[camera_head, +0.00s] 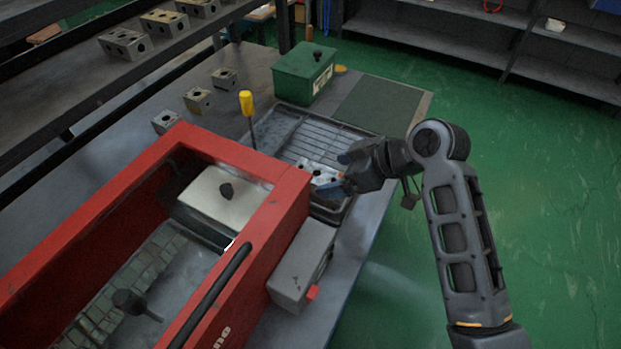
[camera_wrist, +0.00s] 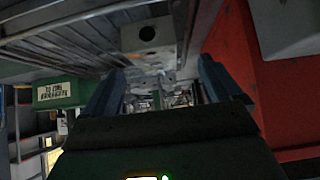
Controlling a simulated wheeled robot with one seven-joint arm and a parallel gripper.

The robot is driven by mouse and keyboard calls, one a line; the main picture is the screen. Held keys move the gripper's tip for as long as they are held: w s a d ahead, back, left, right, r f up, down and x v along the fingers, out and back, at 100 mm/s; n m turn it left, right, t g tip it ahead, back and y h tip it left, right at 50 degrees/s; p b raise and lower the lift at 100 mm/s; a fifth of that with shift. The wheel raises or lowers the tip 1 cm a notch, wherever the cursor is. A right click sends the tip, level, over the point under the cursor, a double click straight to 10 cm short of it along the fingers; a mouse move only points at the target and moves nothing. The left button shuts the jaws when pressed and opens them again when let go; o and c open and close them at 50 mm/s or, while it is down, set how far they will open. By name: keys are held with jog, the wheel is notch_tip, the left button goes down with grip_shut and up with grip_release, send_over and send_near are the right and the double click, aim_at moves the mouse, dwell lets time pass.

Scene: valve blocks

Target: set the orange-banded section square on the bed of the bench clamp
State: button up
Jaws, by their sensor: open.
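A grey block with dark holes (camera_head: 322,174) lies in the slatted tray. A small orange patch shows at its right end, beside my fingers. My gripper (camera_head: 343,172) is at this block with its fingers apart, partly covering it. In the wrist view, a grey block face with a round hole (camera_wrist: 148,36) shows beyond the two open fingers (camera_wrist: 160,92); I cannot tell whether they touch it. The bench clamp appears to be the large red-walled unit (camera_head: 290,190) at left front, holding a pale metal block (camera_head: 222,197) and a ribbed bed (camera_head: 125,285).
The slatted tray (camera_head: 345,134) lies behind the red unit. A yellow-handled tool (camera_head: 247,104) stands at its left and a green box (camera_head: 303,74) behind it. Several holed blocks sit on the bench (camera_head: 198,100) and shelf (camera_head: 125,43). A grey box (camera_head: 302,262) flanks the red wall.

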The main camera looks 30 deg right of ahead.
aim_at(321, 175)
jog(key=x, duration=0.3)
jog(key=p+x, duration=0.1)
jog(key=x, duration=0.1)
jog(key=shift+w+f, duration=0.2)
jog(key=shift+w, duration=0.25)
jog(key=c, duration=1.4)
jog(key=shift+r, duration=0.1)
jog(key=shift+c, duration=0.8)
jog(key=shift+r, duration=0.1)
